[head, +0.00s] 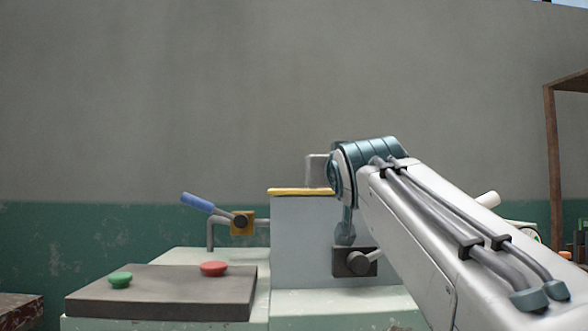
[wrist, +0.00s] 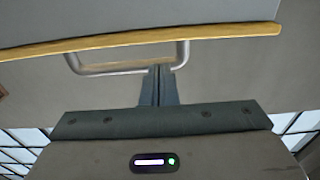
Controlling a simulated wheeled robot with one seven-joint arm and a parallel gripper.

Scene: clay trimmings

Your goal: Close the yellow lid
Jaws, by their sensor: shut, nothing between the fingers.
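A pale grey box (head: 300,235) stands on the light green bench top in the head view, with the thin yellow lid (head: 300,191) along its top edge. In the wrist view the lid (wrist: 100,43) is a long, slightly tilted yellow strip across the upper part. A bent metal handle (wrist: 85,68) shows just below that strip. A similar metal bar (head: 307,170) rises behind the lid in the head view. My gripper (wrist: 158,70) is shut and empty, its fingertips close to the handle's right part; I cannot tell if they touch. How far the lid stands open is unclear.
Left of the box, a dark panel (head: 150,290) carries a green button (head: 120,279) and a red button (head: 214,268). A blue-handled lever (head: 198,203) sits on a yellow block behind. A dark knob (head: 357,263) is on the box front. A plain wall stands behind.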

